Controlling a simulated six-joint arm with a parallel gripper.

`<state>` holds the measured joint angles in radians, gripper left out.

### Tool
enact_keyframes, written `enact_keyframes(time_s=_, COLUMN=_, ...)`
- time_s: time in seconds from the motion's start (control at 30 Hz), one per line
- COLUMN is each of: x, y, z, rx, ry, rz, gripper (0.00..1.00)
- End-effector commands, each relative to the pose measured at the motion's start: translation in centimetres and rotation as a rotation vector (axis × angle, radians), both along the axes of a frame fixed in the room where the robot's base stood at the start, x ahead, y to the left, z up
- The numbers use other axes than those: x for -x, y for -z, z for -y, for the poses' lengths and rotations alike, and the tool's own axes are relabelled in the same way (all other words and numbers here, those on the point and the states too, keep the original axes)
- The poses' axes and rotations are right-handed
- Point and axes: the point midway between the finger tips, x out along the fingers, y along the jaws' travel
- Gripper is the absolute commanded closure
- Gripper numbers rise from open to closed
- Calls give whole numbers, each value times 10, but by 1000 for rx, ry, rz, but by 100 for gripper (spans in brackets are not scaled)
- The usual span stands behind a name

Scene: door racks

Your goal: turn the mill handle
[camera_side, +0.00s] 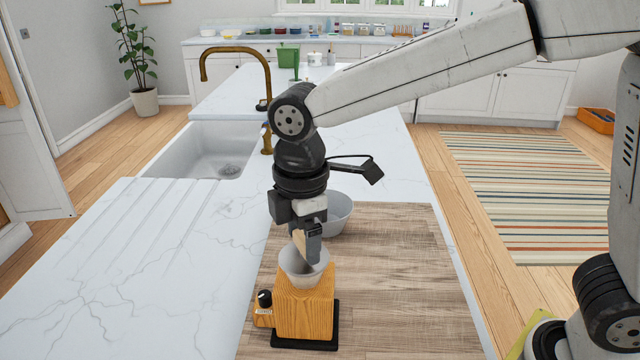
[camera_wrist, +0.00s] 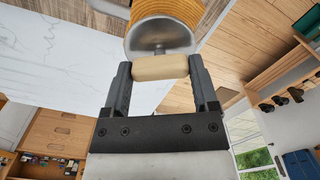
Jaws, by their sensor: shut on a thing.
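The mill (camera_side: 304,312) stands on a black base near the front of the wooden board. It has a wooden box body, a grey bowl-shaped top (camera_side: 303,272) and a black knob on its left side. My gripper (camera_side: 307,240) points down just above the bowl. In the wrist view, my gripper (camera_wrist: 160,70) is shut across the pale wooden mill handle (camera_wrist: 160,68), with one finger at each end of it. The handle sits in front of the metal bowl (camera_wrist: 160,36). In the side view the fingers partly hide the handle.
A grey bowl (camera_side: 341,212) stands on the board (camera_side: 400,290) behind my gripper. A sink (camera_side: 212,155) with a brass tap (camera_side: 264,75) is to the back left. The marble counter left of the board and the board's right part are clear.

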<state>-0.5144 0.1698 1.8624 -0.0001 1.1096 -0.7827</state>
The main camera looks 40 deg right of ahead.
Motion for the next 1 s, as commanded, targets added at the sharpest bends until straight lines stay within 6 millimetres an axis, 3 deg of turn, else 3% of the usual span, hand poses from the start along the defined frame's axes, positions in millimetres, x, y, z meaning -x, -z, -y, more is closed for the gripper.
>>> enact_keyframes(time_s=0.47, x=0, y=0, z=0, rx=0, ry=178, rz=0, gripper=83)
enact_keyframes(time_s=1.0, x=0, y=-1, z=0, rx=-1, ry=664, rz=0, gripper=83)
